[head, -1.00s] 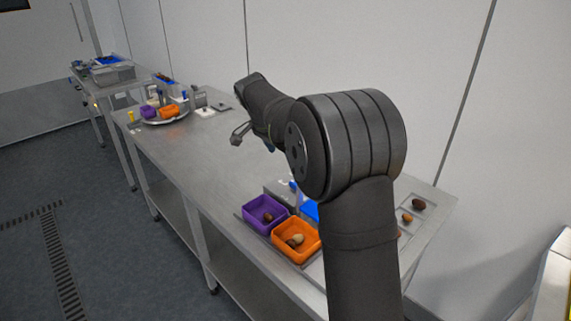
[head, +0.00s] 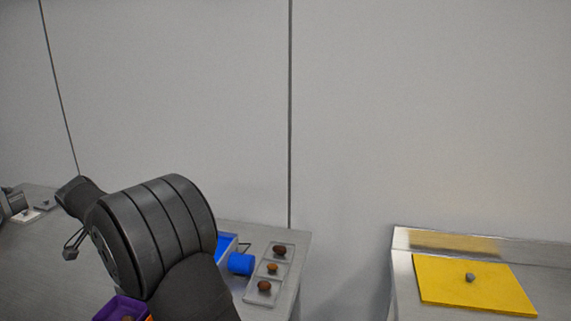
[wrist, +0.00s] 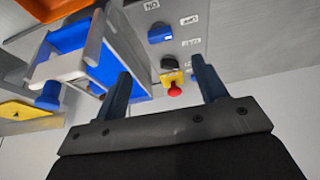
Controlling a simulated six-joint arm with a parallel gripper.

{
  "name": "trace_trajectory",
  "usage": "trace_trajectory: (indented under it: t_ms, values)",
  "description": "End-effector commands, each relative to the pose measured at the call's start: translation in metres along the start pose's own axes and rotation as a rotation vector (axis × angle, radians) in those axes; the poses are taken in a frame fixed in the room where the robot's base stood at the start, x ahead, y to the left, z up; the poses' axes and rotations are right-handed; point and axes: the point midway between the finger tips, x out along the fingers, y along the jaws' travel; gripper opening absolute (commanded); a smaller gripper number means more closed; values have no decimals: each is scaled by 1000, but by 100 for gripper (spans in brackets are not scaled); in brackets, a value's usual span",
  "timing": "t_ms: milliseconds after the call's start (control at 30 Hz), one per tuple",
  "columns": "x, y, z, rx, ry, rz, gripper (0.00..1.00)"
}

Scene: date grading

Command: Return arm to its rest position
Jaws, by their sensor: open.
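My gripper (wrist: 160,68) shows in the wrist view with its two dark blue fingers apart and nothing between them. Beyond the fingers is a grey panel (wrist: 200,50) with a blue knob (wrist: 160,33) and a red button (wrist: 175,91) on a yellow base. In the head view my arm is bent at the left, and my gripper's fingers cannot be made out there.
In the head view a clear tray (head: 254,287) holds three brown dates, beside a blue cylinder (head: 241,264). A purple bin (head: 121,306) is partly hidden by my arm. A yellow mat (head: 455,285) with a small grey object lies on the right-hand table.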

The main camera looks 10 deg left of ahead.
Motion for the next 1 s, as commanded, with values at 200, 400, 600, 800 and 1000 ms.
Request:
trace_trajectory:
  t_ms: [200, 400, 600, 800, 1000]
  values:
    - [46, 1, 0, 0, -2, 4, 65]
    - [84, 0, 0, -1, -2, 2, 65]
    - [112, 0, 0, -1, -1, 1, 65]
    - [122, 0, 0, -1, 0, -1, 65]
    - [122, 0, 0, -2, 0, -2, 65]
